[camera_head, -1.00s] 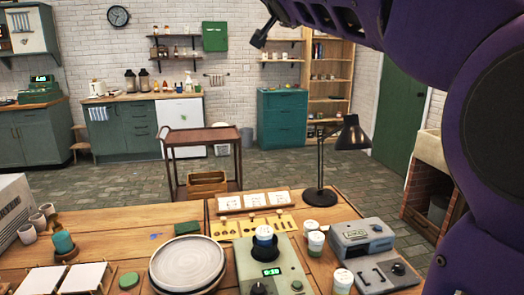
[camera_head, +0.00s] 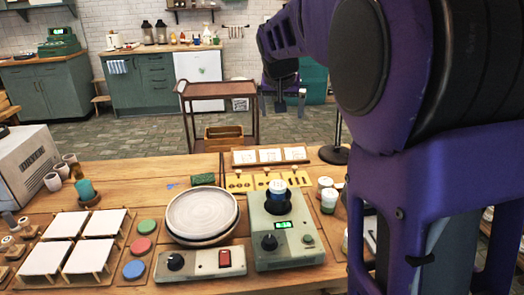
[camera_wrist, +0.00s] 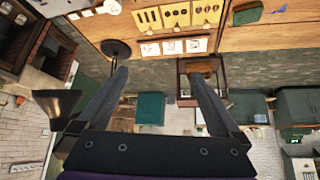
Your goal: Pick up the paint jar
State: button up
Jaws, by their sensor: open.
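A white paint jar with a blue band (camera_head: 277,188) stands upright in the dark round holder on top of the pale green device (camera_head: 287,244). White jars with green bands stand to its right: one at the back (camera_head: 325,183), one in front of it (camera_head: 329,201), and one partly hidden by my arm (camera_head: 345,240). My gripper (camera_head: 281,103) is open and empty, beyond the back edge of the table and apart from every jar. In the wrist view its spread fingers (camera_wrist: 157,75) have nothing between them; no jar is clear there.
Stacked grey plates (camera_head: 202,212) lie left of the device. A control box (camera_head: 200,264) is in front of them. A tool board (camera_head: 262,181) and a rack of white cards (camera_head: 270,156) are behind. A lamp (camera_wrist: 58,104) stands near my gripper. A brown trolley (camera_head: 218,90) stands beyond the table.

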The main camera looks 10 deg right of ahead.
jog(key=s+f+n+g+y, duration=0.2)
jog(key=s+f+g, duration=0.15)
jog(key=f, duration=0.65)
jog(key=b, duration=0.2)
send_near(278, 184)
jog(key=x, duration=0.4)
jog(key=shift+s+d+f, duration=0.1)
jog(key=shift+s+f, duration=0.2)
jog(key=shift+f, duration=0.15)
jog(key=shift+w+b+x, duration=0.15)
jog(key=shift+b+x, duration=0.05)
jog(key=shift+x, duration=1.2)
jog(key=shift+w+b+x, duration=0.15)
jog(key=shift+x, duration=1.3)
jog(key=shift+r, duration=0.15)
jog(key=c, duration=1.5)
grip_shut()
jog(key=shift+r, duration=0.15)
